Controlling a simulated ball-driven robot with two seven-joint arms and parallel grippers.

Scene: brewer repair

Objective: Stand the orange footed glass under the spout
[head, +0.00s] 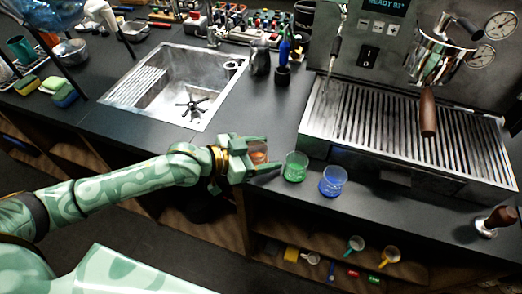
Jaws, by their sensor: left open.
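The orange footed glass (258,156) stands on the dark counter near its front edge, partly hidden by my left gripper. My left gripper (268,155) is open, with its fingers on either side of the orange glass; I cannot tell whether they touch it. A green glass (295,167) and a blue glass (333,181) stand to the right, the green one close to the fingertips. The coffee machine has a thin spout (334,52) at its left and a wooden-handled portafilter (428,110), both above the slatted drip tray (351,112). My right gripper is not in view.
A sink (205,65) lies behind my left arm. A dark bottle (260,57) and a cup with a blue item (283,74) stand left of the machine. A tamper (494,221) stands at the right front.

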